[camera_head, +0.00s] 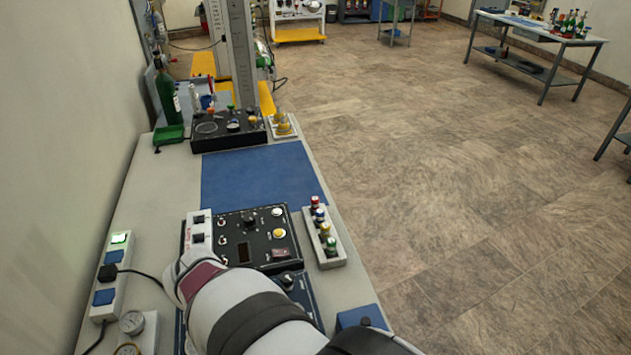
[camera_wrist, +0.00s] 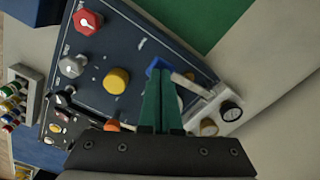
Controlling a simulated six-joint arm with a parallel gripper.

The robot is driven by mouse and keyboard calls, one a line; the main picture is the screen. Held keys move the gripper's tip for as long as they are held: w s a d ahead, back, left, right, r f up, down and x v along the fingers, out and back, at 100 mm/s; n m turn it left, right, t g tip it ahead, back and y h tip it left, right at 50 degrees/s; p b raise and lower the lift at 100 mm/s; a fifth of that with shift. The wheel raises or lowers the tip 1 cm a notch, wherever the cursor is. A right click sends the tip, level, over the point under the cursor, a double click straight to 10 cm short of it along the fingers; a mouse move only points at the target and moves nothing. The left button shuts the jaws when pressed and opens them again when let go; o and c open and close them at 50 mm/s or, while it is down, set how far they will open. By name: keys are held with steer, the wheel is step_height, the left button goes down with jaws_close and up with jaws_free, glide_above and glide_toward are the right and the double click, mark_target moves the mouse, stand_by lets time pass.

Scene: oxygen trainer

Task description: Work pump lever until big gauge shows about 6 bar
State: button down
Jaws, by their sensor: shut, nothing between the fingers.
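My gripper (camera_wrist: 160,75) has green fingers, shut with nothing between them. Its tips are at a blue end piece (camera_wrist: 156,65) of a silver rod, which looks like the pump lever (camera_wrist: 188,83); I cannot tell if they touch. The rod slants right toward a pale block bearing a dark-rimmed gauge (camera_wrist: 232,110) and a brass-coloured gauge (camera_wrist: 208,127). In the head view a round gauge (camera_head: 132,322) and a brass-rimmed gauge (camera_head: 127,350) stand at the lower left. Their readings are too small to tell. My arm hides the gripper and lever there.
The dark panel has a red knob (camera_wrist: 88,22), a yellow knob (camera_wrist: 116,81) and a silver knob (camera_wrist: 72,65) beside the fingers. A power strip (camera_head: 112,270) lies left of my arm. A rack of coloured fittings (camera_head: 324,235) stands right. A blue mat (camera_head: 258,178) lies clear beyond.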

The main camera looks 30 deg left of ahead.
stand_by(1.6)
steer(key=shift+f, duration=0.1)
stand_by(1.8)
stand_by(0.4)
steer(key=shift+f, duration=1.9)
steer(key=shift+r, duration=1.95)
steer(key=shift+f, duration=0.15)
